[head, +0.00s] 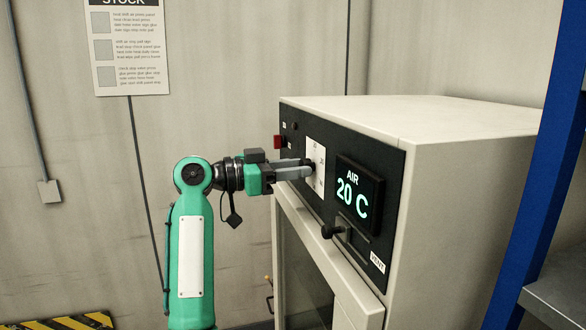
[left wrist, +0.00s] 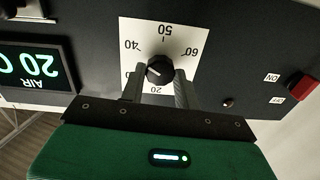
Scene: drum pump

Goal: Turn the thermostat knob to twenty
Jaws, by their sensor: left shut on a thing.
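The thermostat knob (left wrist: 160,70) is round and black, at the middle of a white dial plate in the left wrist view. The plate (left wrist: 185,32) shows 40, 50 and 60, with 20 just below the knob, between the fingers. The knob's exact pointer angle is hard to tell. My left gripper (left wrist: 163,88) is shut on the knob, with one grey finger on each side. In the head view my left gripper (head: 308,168) reaches the dial plate (head: 320,155) from the left and hides much of the knob. The display (head: 357,193) reads AIR 20 C in green.
The cream oven cabinet (head: 470,150) has a red switch (head: 279,142) near the panel's left end. A black vent lever (head: 332,231) sticks out below the display. A blue rack post (head: 545,180) stands close on the right.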

